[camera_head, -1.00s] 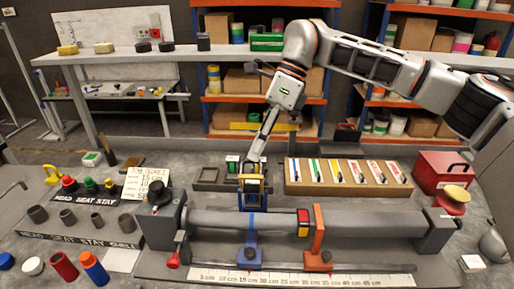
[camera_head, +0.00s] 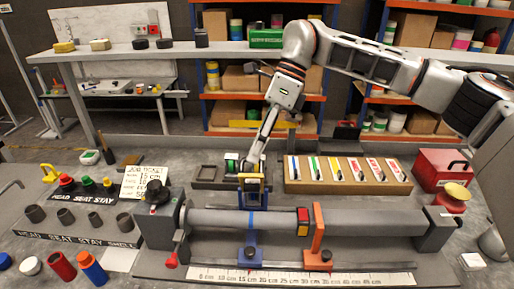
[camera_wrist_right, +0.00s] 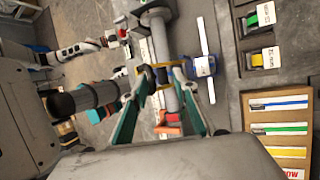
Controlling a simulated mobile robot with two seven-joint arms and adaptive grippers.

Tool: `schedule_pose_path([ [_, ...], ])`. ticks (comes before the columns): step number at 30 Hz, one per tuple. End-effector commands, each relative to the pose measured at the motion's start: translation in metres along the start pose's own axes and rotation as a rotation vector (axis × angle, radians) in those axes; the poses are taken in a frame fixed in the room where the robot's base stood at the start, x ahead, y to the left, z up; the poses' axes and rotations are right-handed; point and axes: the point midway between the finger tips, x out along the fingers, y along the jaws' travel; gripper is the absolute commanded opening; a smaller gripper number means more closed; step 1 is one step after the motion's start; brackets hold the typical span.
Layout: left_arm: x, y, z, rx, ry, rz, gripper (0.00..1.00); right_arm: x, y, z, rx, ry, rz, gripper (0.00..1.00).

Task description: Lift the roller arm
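A yellow and blue bracket (camera_head: 254,186), which I take for the roller arm, stands at the back of the grey tube (camera_head: 350,222). My right gripper (camera_wrist_right: 160,76) comes down to it from above. In the right wrist view its teal fingers are apart, one each side of the yellow bar (camera_wrist_right: 158,75). Whether they press on it I cannot tell.
A blue clamp (camera_head: 250,256) and an orange clamp (camera_head: 318,240) stand at the tube's front, by a white ruler (camera_head: 300,277). A red and yellow block (camera_head: 303,222) is on the tube. A sample board (camera_head: 345,174) lies behind, right of the bracket. A red box (camera_head: 437,170) is far right.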

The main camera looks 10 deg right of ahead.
Motion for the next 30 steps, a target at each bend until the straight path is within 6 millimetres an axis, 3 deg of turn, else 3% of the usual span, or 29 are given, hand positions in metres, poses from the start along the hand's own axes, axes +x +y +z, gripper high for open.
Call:
schedule_pose_path([
  [5,0.0,-0.001,0.0,0.003,0.0,0.0,0.0,-0.022,-0.003,0.001,0.002,-0.004,-0.011,0.25],
  [18,0.0,-0.001,0.0,0.005,0.0,0.001,0.0,-0.103,0.0,0.001,0.001,-0.001,-0.006,0.25],
  [24,0.0,-0.001,0.0,0.005,0.001,0.001,0.0,-0.117,0.001,0.0,0.002,0.001,-0.003,0.25],
  [30,0.0,-0.001,0.0,0.005,0.001,0.001,0.0,-0.119,0.001,0.0,0.0,0.001,-0.002,0.25],
])
